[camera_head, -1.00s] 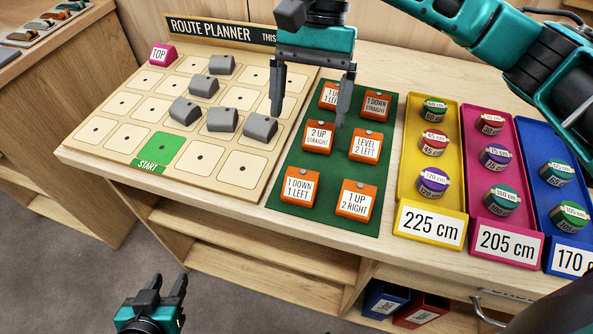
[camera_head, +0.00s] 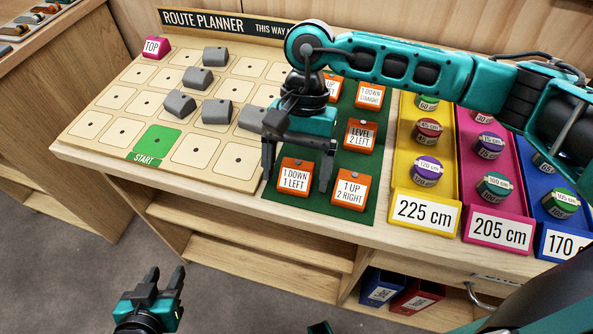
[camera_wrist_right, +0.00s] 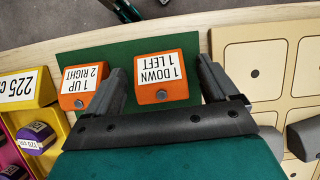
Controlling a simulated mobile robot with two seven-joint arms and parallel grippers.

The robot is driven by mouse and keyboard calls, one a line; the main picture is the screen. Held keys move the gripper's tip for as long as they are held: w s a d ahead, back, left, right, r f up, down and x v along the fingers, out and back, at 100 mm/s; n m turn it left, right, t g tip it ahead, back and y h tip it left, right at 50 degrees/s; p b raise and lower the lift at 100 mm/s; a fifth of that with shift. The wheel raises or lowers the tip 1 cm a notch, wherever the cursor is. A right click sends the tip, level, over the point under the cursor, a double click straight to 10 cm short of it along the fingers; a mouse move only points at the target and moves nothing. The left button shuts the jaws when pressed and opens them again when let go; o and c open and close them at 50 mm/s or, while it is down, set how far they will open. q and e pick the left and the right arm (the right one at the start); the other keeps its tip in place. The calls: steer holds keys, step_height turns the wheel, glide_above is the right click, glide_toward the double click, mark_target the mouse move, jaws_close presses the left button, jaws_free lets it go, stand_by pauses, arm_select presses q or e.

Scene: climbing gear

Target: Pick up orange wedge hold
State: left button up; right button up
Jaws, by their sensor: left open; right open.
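Several orange wedge holds with white labels sit on a dark green mat (camera_head: 330,203). My right gripper (camera_head: 297,182) is open above the front of the mat, its fingers on either side of the "1 DOWN 1 LEFT" wedge (camera_head: 295,176). In the right wrist view this wedge (camera_wrist_right: 167,72) lies between and ahead of the open fingertips (camera_wrist_right: 160,75), with nothing gripped. The "1 UP 2 RIGHT" wedge (camera_head: 351,190) is just right of the fingers. The "LEVEL 2 LEFT" wedge (camera_head: 361,135) is behind it. My arm hides the "2 UP" wedge. My left gripper (camera_head: 164,281) is open and empty, low in front of the table.
The route planner board (camera_head: 115,170) with several grey holds lies to the left. Yellow (camera_head: 425,213), magenta (camera_head: 497,229) and blue (camera_head: 562,243) trays of round tape rolls stand to the right. Shelves are below the tabletop.

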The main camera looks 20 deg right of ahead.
steer(key=c, duration=1.1)
